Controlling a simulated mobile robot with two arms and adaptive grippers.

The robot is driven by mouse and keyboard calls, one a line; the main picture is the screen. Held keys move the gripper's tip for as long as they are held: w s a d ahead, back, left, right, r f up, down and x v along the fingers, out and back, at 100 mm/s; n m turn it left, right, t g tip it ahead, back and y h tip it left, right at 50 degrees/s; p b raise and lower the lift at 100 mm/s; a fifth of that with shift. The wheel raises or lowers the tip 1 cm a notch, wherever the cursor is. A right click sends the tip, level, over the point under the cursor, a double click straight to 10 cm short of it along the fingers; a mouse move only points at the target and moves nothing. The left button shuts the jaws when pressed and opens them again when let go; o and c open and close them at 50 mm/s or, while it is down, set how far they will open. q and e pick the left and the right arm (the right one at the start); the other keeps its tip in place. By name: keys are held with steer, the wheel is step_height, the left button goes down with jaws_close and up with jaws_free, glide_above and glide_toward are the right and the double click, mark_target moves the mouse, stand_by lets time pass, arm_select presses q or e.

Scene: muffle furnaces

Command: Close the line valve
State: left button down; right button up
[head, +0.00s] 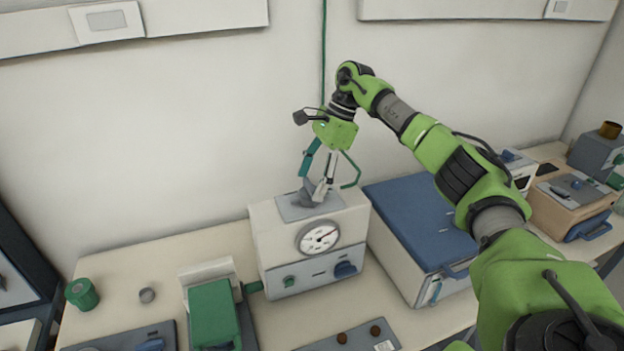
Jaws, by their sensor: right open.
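A cream box (262,247) with a round dial gauge (319,237) on its front stands on the bench against the wall. A blue knob (345,269) and a small green knob (289,281) sit on its lower front panel. A grey fitting (312,197) stands on the grey plate on top of the box. I cannot tell for sure which of these is the line valve. My right gripper (329,186) points down just above the top of the box, fingers apart around the grey fitting. Whether they touch it is unclear. My left gripper is not in view.
A blue-lidded box (420,222) stands right of the gauge box. A green device (213,312), a green jar (82,293) and a small grey cylinder (147,295) are at the left. A thin green line (323,50) runs up the wall.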

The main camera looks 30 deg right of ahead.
steer(key=v, duration=1.2)
steer(key=shift+f, duration=0.1)
stand_by(0.4)
